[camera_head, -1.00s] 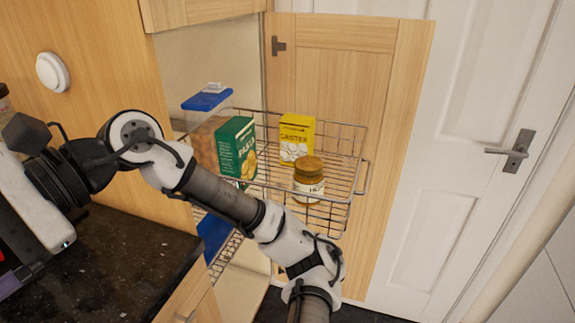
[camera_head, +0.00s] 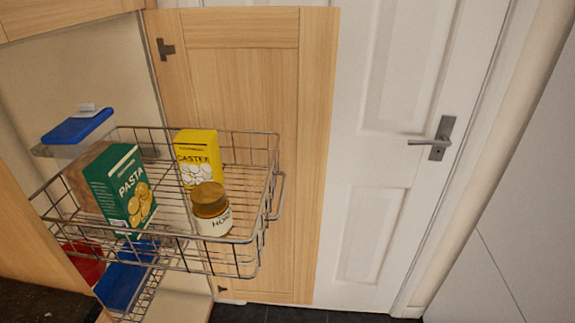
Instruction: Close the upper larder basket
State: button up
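The upper larder basket (camera_head: 262,205) is a wire basket pulled out of the cabinet, with a handle (camera_head: 279,196) on its right end. It holds a green pasta box (camera_head: 121,192), a yellow caster box (camera_head: 198,160), a honey jar (camera_head: 211,209) with a gold lid, and a clear container with a blue lid (camera_head: 77,127). The jar stands nearest the handle end. My gripper and arm are not in the current view.
The wooden larder door (camera_head: 240,85) stands open behind the basket. A lower basket (camera_head: 146,292) with blue and red items sits beneath. A white door (camera_head: 378,190) with a metal handle (camera_head: 436,139) is at right. A dark worktop (camera_head: 45,304) is at lower left.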

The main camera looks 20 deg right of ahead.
aim_at(264, 199)
jog(key=i+l+z, duration=0.3)
jog(key=k+l+z, duration=0.2)
jog(key=l, duration=0.15)
jog(key=l+z, duration=0.25)
jog(key=i+j, duration=0.3)
jog(key=j, duration=0.1)
